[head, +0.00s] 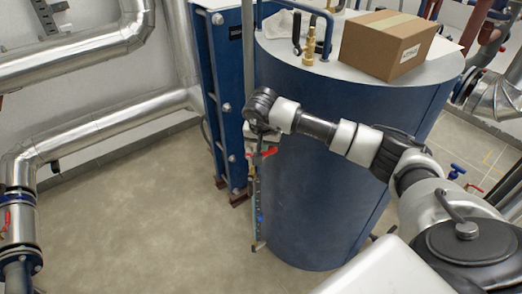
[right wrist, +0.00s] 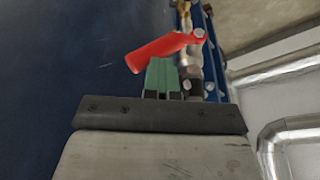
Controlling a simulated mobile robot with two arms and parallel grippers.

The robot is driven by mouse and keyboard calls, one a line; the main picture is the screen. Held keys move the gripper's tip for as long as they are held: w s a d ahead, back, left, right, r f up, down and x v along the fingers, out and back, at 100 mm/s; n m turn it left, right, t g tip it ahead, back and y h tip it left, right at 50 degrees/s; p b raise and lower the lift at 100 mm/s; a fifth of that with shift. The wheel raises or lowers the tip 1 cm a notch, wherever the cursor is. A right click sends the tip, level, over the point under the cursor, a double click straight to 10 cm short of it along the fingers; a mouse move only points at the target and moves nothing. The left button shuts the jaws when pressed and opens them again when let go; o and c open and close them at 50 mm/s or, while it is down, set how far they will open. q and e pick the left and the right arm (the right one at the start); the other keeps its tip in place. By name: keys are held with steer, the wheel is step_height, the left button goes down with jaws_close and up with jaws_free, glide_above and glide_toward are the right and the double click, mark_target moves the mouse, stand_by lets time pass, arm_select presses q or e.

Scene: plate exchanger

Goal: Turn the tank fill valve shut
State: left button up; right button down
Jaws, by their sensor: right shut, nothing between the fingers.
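A red lever handle (head: 268,152) sits on a valve at the front left of the blue tank (head: 325,190). In the right wrist view the red lever (right wrist: 160,52) slants across, its far end at a metal valve body (right wrist: 189,60) on a pipe. My right gripper (head: 262,146) reaches down beside the tank, close to the lever. Its green fingers (right wrist: 162,72) are shut with nothing between them, their tips right at the lever; whether they touch it I cannot tell. My left gripper is not in view.
A cardboard box (head: 388,44) and a brass fitting (head: 309,47) stand on the tank's top. A blue plate frame (head: 220,90) stands close left of the tank. Silver pipes (head: 95,130) run along the left wall. The floor at left is clear.

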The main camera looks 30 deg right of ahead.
steer(key=d+f+t+y+b, duration=0.1)
steer(key=b, duration=0.2)
steer(key=s+f+t+y+b, duration=0.1)
steer(key=b, duration=0.2)
steer(key=s+d+f+t+y+b, duration=0.1)
steer(key=f+b, duration=0.1)
steer(key=shift+s+d+m+b, duration=0.1)
steer(key=shift+d+m+b, duration=0.25)
steer(key=shift+m+b, duration=0.05)
steer(key=shift+s+d+f+b, duration=0.15)
steer(key=shift+f+b, duration=0.1)
steer(key=shift+b, duration=0.45)
steer(key=shift+r, duration=0.1)
